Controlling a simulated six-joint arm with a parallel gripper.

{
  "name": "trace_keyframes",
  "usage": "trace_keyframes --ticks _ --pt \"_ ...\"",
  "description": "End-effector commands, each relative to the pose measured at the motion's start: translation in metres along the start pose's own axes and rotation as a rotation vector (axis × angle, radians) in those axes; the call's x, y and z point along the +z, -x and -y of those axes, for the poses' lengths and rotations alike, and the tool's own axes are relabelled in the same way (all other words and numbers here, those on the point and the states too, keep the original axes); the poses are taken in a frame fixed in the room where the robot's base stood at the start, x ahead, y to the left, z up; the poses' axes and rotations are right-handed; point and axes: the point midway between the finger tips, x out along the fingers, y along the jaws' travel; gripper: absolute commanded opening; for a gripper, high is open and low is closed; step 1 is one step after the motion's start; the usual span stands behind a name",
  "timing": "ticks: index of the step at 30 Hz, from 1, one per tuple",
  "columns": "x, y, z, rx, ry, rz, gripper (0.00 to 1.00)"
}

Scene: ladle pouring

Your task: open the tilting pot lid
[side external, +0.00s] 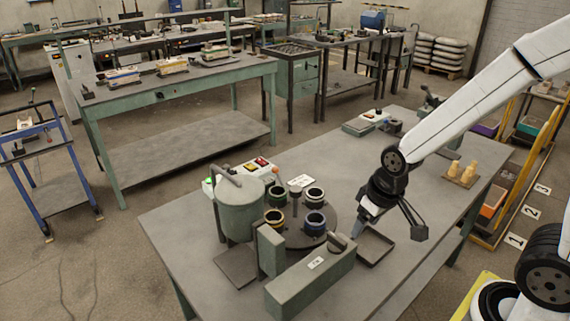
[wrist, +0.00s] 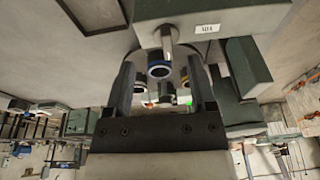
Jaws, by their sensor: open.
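The tilting pot (side external: 240,212) is a grey-green cylinder at the left of the near bench in the side view. Its lid (side external: 241,190) lies over the top, with a bent handle (side external: 228,176) rising from it. I cannot make out the pot clearly in the wrist view. My gripper (side external: 389,230) is open and empty, pointing down above the bench to the right of the pot, well apart from it. Its fingers also show in the wrist view (wrist: 161,68), with nothing held between them.
Several cups with coloured rings, including a blue-ringed cup (side external: 314,223), stand on a round plate between pot and gripper. A labelled box (side external: 310,284) is in front. A shallow tray (side external: 374,247) lies below my gripper.

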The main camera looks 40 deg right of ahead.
Motion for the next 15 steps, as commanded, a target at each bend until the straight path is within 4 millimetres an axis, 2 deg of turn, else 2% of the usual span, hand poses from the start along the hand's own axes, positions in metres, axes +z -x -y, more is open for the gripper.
trace_keyframes --ticks 8,15 --pt "-0.06 -0.012 0.01 -0.108 -0.081 0.035 0.72" --pt "-0.126 -0.026 0.023 -0.269 -0.146 0.033 0.72"
